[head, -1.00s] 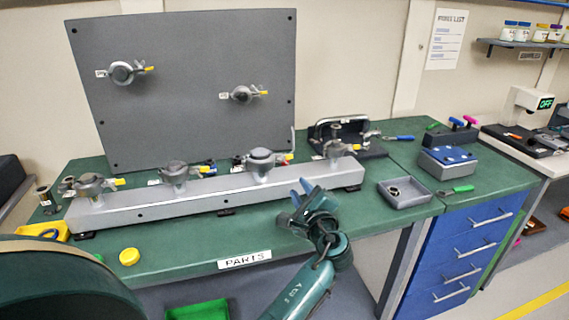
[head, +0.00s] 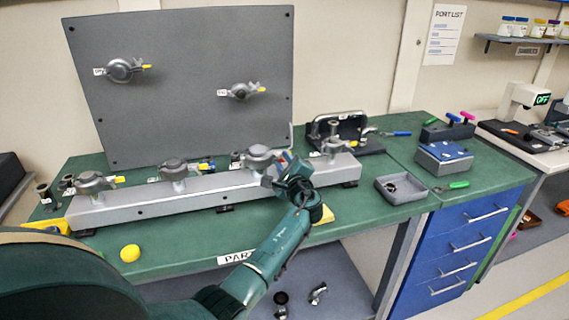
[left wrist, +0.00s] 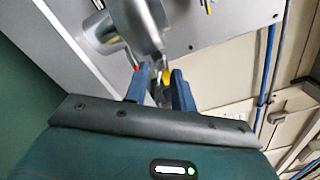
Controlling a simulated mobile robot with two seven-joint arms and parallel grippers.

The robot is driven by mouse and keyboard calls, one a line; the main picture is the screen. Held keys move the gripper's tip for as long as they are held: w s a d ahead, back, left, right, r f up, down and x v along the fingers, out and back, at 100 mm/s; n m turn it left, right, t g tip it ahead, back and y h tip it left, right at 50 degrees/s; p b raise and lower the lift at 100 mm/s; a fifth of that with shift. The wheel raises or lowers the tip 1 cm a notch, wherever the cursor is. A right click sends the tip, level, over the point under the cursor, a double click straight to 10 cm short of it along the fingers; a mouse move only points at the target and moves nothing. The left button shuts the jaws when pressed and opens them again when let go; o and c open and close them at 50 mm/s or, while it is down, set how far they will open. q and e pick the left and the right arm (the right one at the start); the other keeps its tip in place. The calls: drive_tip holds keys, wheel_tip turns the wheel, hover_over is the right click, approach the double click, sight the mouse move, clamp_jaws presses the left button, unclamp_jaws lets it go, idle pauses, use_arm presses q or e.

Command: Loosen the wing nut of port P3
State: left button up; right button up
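A grey rail (head: 140,208) on the green bench carries several clamped ports. The clamp (head: 260,157) third from the left on the rail is beside my left gripper (head: 280,170); its port label is too small to read. In the left wrist view, the grey clamp (left wrist: 143,25) is just beyond my left gripper (left wrist: 160,85), with a yellow wing nut (left wrist: 166,76) close to the blue fingertips. The fingers are apart, with a gap between them; contact with the nut cannot be told. In the head view my gripper hides this nut. My right gripper is not in view.
A grey panel (head: 190,60) with two more clamps stands behind the rail. A grey tray (head: 412,194) and a blue-topped block (head: 443,152) lie to the right. A yellow cap (head: 130,253) lies on the bench front, left of the PARTS label (head: 237,257).

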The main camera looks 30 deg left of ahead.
use_arm(q)
drive_tip(key=shift+c, duration=0.8)
clamp_jaws()
